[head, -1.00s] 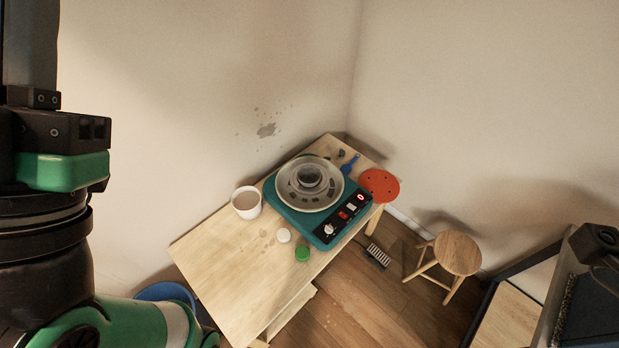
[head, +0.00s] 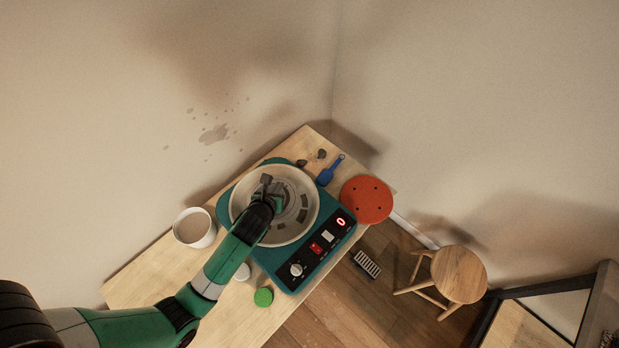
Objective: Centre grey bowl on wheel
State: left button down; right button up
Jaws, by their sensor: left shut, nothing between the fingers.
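The pottery wheel (head: 300,241) is a teal box with a control panel and a pale round splash pan (head: 309,209) on the wooden table. My left arm reaches in from the lower left over the wheel. My left gripper (head: 268,184) is shut and empty above the middle of the pan. The grey bowl is mostly hidden behind my gripper and wrist; grey shapes show just right of the gripper, but I cannot tell how well the bowl is centred or whether the gripper touches it. My right gripper is not in view.
A white cup of brown liquid (head: 195,228) stands left of the wheel. A green lid (head: 263,297), a blue tool (head: 330,170) and a red disc (head: 366,200) lie around it. A wooden stool (head: 459,274) and a brush (head: 367,264) are on the floor.

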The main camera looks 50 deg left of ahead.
pick_arm(q)
jog(key=shift+g, duration=0.6)
jog(key=s+f, duration=0.1)
jog(key=f, duration=0.1)
jog(key=s+f, duration=0.1)
jog(key=f, duration=0.1)
jog(key=s+f+b, duration=0.1)
jog(key=f, duration=0.1)
jog(key=shift+s+a, duration=0.1)
jog(key=shift+a, duration=0.25)
jog(key=s+f, duration=0.2)
jog(key=s, duration=0.2)
jog(key=shift+g, duration=0.3)
jog(key=b+x, duration=0.2)
jog(key=x, duration=0.3)
jog(key=b+x, duration=0.2)
jog(key=x, duration=0.3)
jog(key=shift+w+d, duration=0.1)
jog(key=shift+w, duration=0.4)
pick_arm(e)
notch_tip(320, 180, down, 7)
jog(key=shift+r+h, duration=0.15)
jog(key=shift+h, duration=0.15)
pick_arm(q)
jog(key=shift+r, duration=0.1)
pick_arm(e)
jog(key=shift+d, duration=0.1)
